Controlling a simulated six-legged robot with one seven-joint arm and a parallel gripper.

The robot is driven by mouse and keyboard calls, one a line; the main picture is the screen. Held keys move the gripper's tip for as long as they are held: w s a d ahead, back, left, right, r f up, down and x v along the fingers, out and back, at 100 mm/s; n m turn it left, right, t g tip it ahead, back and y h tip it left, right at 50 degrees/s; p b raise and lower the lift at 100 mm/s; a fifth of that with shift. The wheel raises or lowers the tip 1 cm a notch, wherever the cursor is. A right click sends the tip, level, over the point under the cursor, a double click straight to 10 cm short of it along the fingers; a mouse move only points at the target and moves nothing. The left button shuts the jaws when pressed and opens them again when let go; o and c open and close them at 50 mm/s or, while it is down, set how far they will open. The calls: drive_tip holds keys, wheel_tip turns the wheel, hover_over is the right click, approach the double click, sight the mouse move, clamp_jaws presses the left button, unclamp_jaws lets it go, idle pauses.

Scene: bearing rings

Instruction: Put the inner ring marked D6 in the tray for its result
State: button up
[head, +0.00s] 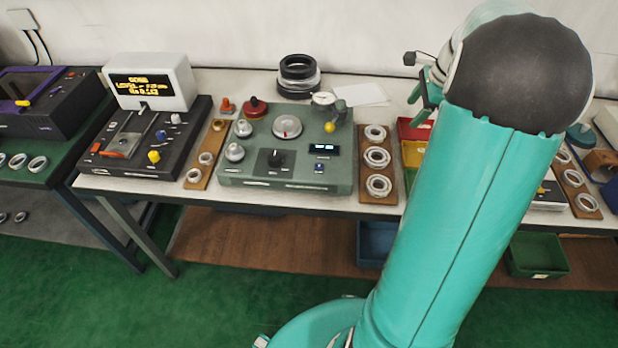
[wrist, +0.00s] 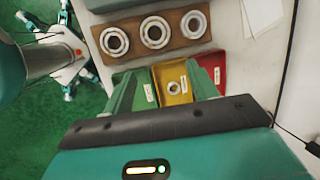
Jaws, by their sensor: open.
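In the wrist view my gripper (wrist: 164,86) is open, its two fingers apart above the trays. A small ring (wrist: 174,87) shows between the fingers, apparently lying in the yellow tray (wrist: 168,71). No D6 mark is readable on it or on any other ring. The green tray (wrist: 143,77) is left of the yellow one, and the red tray (wrist: 219,58) is right of it. Fingers partly cover the trays.
A wooden board (head: 367,193) with three rings stands left of the trays; it also shows in the wrist view (wrist: 134,36). A green-grey gauge unit (head: 340,180) is further left. A paper sheet (head: 360,94) and stacked dark rings (head: 298,75) lie behind. A cable (wrist: 291,60) runs at right.

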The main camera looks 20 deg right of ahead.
drive_tip(key=s+a+r+n, duration=0.1)
drive_tip(key=a+r+n, duration=0.25)
drive_tip(key=a, duration=0.45)
drive_tip(key=s+a+r+n+h, duration=0.1)
drive_tip(key=a+r+n, duration=0.1)
drive_tip(key=a+n, duration=0.35)
drive_tip(key=s+a+r+n, duration=0.1)
drive_tip(key=a+r+n, duration=0.1)
drive_tip(key=a, duration=0.7)
drive_tip(key=s+a+n+t, duration=0.2)
drive_tip(key=s+a+n, duration=0.9)
drive_tip(key=a, duration=0.3)
drive_tip(key=shift+s+f+n, duration=0.4)
drive_tip(key=shift+n, duration=0.4)
drive_tip(key=shift+a, duration=0.1)
